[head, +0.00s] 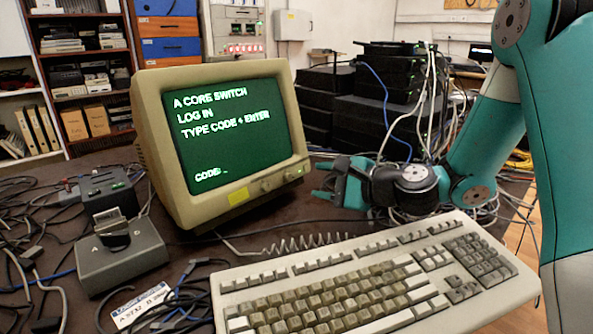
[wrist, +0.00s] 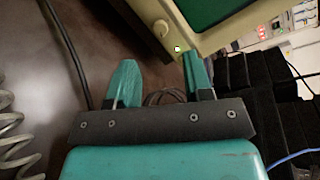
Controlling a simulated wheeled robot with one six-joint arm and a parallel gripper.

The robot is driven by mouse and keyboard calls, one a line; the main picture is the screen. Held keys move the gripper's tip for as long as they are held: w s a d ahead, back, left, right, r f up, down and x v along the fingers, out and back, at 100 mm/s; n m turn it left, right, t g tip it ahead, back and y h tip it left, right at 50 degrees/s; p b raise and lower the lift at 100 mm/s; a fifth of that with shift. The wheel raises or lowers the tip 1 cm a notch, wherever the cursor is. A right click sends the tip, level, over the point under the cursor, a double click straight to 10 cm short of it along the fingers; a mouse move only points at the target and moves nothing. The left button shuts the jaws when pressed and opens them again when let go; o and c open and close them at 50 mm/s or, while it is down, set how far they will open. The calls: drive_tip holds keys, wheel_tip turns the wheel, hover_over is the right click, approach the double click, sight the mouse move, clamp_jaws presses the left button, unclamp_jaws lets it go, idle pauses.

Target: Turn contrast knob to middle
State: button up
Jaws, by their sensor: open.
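The beige monitor (head: 238,140) stands on the dark table, its green screen (head: 235,130) asking for a login code. Two round knobs, a left one (head: 267,184) and a right one (head: 289,178), sit on its lower right bezel. No label tells me which is contrast. My gripper (head: 324,181) is right of the monitor's lower right corner, apart from the knobs. In the wrist view my gripper (wrist: 160,75) is open and empty, both green fingers apart.
A beige keyboard (head: 350,287) lies in front, its coiled cord (head: 290,244) running behind it. A grey A/B switch box (head: 120,258) and loose cables are at left. Stacked black network boxes (head: 385,110) with hanging cables stand behind my gripper. Little clear table shows around it.

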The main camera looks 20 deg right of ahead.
sight(291, 177)
drive_tip(key=x, duration=0.7)
drive_tip(key=shift+w+a, duration=0.1)
clamp_jaws()
